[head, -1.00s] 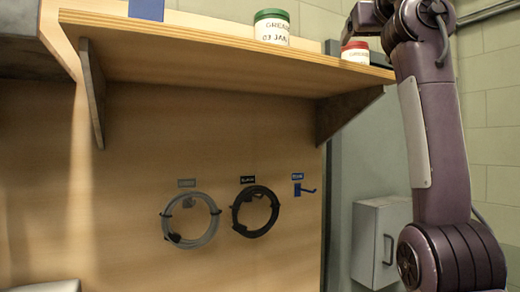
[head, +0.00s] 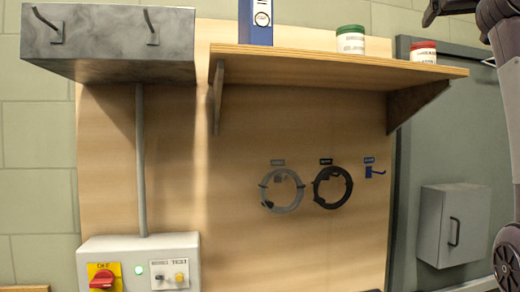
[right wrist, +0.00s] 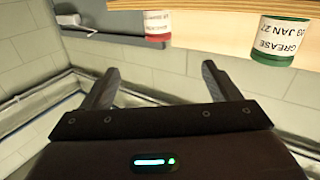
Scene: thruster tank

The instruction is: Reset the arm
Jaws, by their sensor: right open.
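My right arm (head: 505,60) comes in at the right edge of the head view, raised beside the shelf. Part of my right gripper (head: 448,8) shows at the top edge, above the shelf's right end. In the right wrist view my right gripper (right wrist: 158,85) has its two fingers wide apart with nothing between them. A red-lidded jar (right wrist: 157,27) and a green-lidded grease jar (right wrist: 280,40) are beyond the fingers, apart from them. My left gripper is not in view.
The wooden shelf (head: 300,62) holds a blue binder (head: 256,22), the green-lidded jar (head: 350,40) and the red-lidded jar (head: 423,52). Below hang a grey cable coil (head: 297,196), a black coil (head: 347,190) and an empty blue hook (head: 375,172). A switch box (head: 140,246) is lower left; a grey cabinet (head: 440,225) is right.

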